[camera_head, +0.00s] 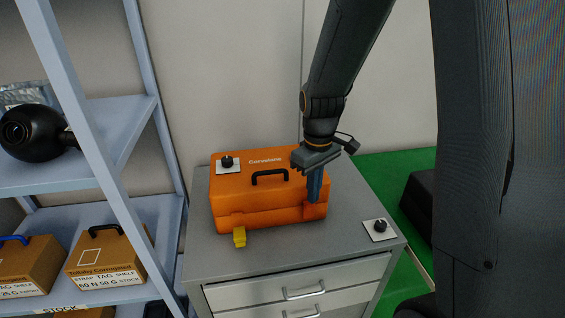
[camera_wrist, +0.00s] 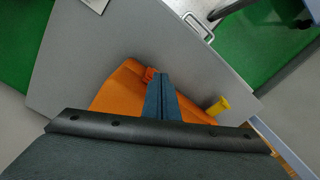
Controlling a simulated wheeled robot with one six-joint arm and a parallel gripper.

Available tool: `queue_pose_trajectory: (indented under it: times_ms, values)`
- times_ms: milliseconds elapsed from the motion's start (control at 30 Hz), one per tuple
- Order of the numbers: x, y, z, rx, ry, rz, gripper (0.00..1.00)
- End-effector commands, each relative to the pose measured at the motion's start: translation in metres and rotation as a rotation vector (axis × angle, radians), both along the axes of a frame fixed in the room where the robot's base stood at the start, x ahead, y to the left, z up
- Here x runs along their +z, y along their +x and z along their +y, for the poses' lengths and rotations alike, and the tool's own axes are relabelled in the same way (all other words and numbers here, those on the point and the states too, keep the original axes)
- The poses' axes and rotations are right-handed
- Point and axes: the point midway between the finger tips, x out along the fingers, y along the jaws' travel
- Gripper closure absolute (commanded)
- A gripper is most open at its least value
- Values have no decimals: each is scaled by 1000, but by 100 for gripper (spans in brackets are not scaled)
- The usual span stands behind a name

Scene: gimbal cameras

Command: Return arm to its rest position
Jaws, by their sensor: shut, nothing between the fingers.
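My gripper (camera_head: 314,190) points down in the head view, at the right front part of an orange case (camera_head: 240,197) with a black handle. The case is closed and rests on a grey drawer cabinet (camera_head: 350,205). My gripper's fingers (camera_wrist: 161,97) are together and empty in the wrist view, with the orange case (camera_wrist: 120,90) below and beside them. I cannot tell whether the fingertips touch the case. The arm reaches down from the top of the head view.
A yellow piece (camera_head: 239,237) is at the case's front. Black knobs on white plates sit on the case (camera_head: 228,164) and at the cabinet's right corner (camera_head: 380,228). A shelf (camera_head: 120,150) with cardboard boxes (camera_head: 105,258) and a black round device (camera_head: 32,130) stands left.

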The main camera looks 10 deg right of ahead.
Motion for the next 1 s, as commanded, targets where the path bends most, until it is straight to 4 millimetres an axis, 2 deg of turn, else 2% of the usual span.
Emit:
queue_pose_trajectory:
  times_ms: [167,433,600,1000]
  values:
    - [1,-12,0,-67,1,-18,100]
    - [-3,-72,1,-372,19,-90,100]
    - [-7,-96,0,-497,32,-117,100]
    - [-6,-102,0,-525,35,-121,100]
